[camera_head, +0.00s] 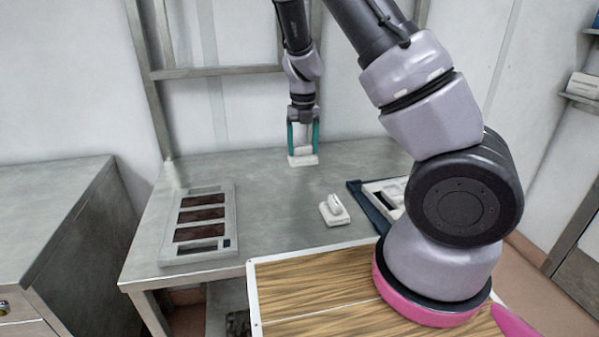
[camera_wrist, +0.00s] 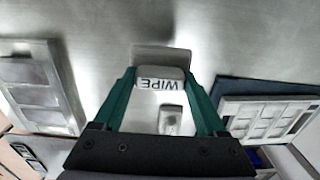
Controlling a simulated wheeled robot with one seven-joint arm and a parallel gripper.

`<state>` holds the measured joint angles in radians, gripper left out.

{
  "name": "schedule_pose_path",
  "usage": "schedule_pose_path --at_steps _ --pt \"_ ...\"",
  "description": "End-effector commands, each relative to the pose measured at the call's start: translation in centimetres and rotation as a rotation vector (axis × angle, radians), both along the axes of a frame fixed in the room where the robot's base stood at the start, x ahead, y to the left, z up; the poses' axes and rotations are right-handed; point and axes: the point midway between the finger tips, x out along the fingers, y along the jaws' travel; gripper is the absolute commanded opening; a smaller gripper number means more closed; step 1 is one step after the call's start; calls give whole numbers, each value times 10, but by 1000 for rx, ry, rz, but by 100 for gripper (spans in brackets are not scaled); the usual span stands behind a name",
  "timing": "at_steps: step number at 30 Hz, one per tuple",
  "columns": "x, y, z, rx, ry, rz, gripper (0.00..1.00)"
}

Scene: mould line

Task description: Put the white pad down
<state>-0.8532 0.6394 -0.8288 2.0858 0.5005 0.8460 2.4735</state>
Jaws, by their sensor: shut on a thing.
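My gripper (camera_head: 303,138) is at the back of the metal table, pointing down, with its green fingers on either side of a white pad (camera_head: 303,159). It is shut on the pad's raised grip. In the wrist view the pad (camera_wrist: 165,55) lies between the green fingertips, and its grip bears the word WIPE. The pad's flat base looks level and very close to the table top (camera_head: 260,190); I cannot tell whether it touches. A second, similar white block with a raised grip (camera_head: 335,211) stands on the table nearer the front, apart from my gripper.
A grey mould tray with several brown cavities (camera_head: 228,222) lies at the table's left. A pale compartment tray (camera_wrist: 270,119) lies on a dark blue mat (camera_wrist: 235,86) at the right. The table between the left tray and the pad is clear. A wall stands close behind.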

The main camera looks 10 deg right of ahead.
Motion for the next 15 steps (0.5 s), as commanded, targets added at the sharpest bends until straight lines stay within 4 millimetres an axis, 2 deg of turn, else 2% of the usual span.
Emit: schedule_pose_path --at_steps 3,11,15 --pt "0 -1 -22 -1 3 -2 30" --pt "0 -1 -45 -1 1 -1 30" --pt "0 -1 -65 -1 2 -1 30"
